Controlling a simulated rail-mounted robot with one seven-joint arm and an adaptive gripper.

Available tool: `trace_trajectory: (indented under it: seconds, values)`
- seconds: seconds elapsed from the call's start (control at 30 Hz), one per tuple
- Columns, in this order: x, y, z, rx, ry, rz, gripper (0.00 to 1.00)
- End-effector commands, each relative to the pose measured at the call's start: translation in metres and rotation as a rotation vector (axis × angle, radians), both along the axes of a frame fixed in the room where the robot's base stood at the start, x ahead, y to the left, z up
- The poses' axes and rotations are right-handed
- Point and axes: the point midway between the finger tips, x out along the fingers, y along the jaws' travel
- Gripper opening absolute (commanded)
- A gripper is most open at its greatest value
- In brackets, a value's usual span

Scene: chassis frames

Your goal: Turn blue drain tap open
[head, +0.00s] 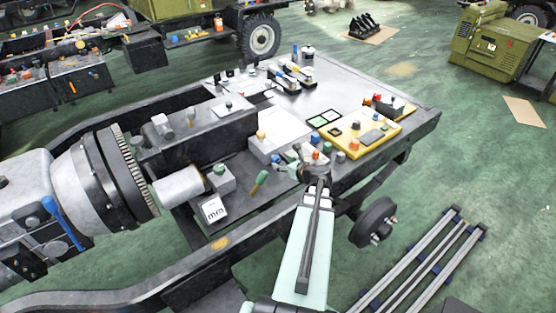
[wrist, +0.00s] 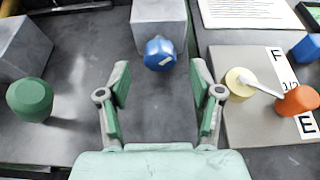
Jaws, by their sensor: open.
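The blue drain tap (wrist: 160,53) is a rounded blue knob with a short white mark, on the front of a light grey block (wrist: 158,12) in the wrist view. My gripper (wrist: 161,82) is open and empty, with one finger on each side of the line to the tap. The tap sits ahead of the fingertips, roughly centred and apart from them. In the head view my gripper (head: 313,168) is over the chassis bench; I cannot make out the blue tap there with certainty.
A green knob (wrist: 30,98) is left of my gripper. To the right, a grey panel (wrist: 265,130) marked F and E carries a cream knob (wrist: 239,84) and an orange knob (wrist: 298,100), close to the right finger. A printed sheet (wrist: 250,12) lies at the back.

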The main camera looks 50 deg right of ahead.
Motion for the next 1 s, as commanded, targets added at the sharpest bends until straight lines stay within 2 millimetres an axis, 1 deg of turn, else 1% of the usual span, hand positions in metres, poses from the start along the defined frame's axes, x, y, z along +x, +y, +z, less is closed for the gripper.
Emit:
trace_trajectory:
  seconds: [0.03,0.1,0.3,0.43,0.67,0.7,0.77,0.8,0.87,1.0]
  values:
    - [0.010,-0.004,-0.004,0.001,0.001,0.003,0.65]
    - [0.018,-0.007,-0.007,0.001,0.001,0.002,0.65]
    - [0.034,-0.011,-0.014,0.000,0.000,0.000,0.65]
    - [0.037,-0.012,-0.016,0.000,0.000,0.000,0.65]
    - [0.037,-0.011,-0.016,0.000,0.000,0.000,0.65]
    - [0.037,-0.011,-0.016,0.000,0.000,0.000,0.62]
    - [0.037,-0.011,-0.016,0.000,0.000,0.000,0.40]
    - [0.037,-0.012,-0.016,0.000,0.000,0.000,0.26]
    - [0.037,-0.012,-0.016,0.000,0.000,0.000,0.05]
    - [0.037,-0.011,-0.016,0.000,0.000,0.000,0.05]
